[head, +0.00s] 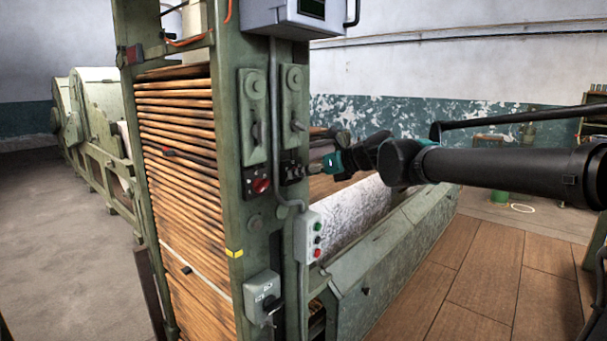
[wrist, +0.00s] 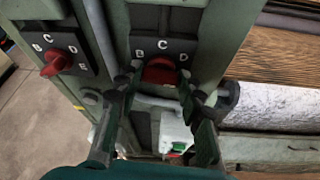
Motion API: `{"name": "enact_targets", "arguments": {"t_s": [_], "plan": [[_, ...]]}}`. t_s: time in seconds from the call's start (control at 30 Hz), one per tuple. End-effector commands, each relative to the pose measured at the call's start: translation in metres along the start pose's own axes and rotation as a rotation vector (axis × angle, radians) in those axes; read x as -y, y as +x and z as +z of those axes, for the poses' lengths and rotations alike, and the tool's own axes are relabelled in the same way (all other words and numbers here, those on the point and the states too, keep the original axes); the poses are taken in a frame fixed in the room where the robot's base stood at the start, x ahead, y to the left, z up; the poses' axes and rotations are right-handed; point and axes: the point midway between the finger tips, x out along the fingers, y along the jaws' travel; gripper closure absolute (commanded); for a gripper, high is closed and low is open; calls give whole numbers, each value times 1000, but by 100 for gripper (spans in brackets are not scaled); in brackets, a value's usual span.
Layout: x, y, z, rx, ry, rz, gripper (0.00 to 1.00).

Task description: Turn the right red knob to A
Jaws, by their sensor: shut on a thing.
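The right red knob (wrist: 160,71) sits on a dark plate (wrist: 164,47) lettered B, C and D along its upper part in the wrist view. My gripper (wrist: 159,79) has one finger on each side of it and is shut on it. The fingers cover the plate's lower sides, so letter A does not show and I cannot tell which letter the knob points to. In the head view my gripper (head: 308,170) reaches the post from the right and mostly hides this knob. The left red knob (wrist: 57,62) is apart from my gripper, on its own plate; it also shows in the head view (head: 260,185).
A grey box with red and green buttons (head: 314,240) hangs below on the green post (head: 227,200). A grey switch box (head: 262,296) is lower still. A conduit (head: 274,130) runs down between the two knob plates. Open wooden floor (head: 480,290) lies at the right.

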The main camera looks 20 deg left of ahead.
Motion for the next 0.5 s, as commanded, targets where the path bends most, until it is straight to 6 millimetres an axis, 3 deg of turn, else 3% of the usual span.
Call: {"name": "enact_targets", "arguments": {"t_s": [0.5], "plan": [[-5, 0, -1, 0, -454, -186, 91]]}}
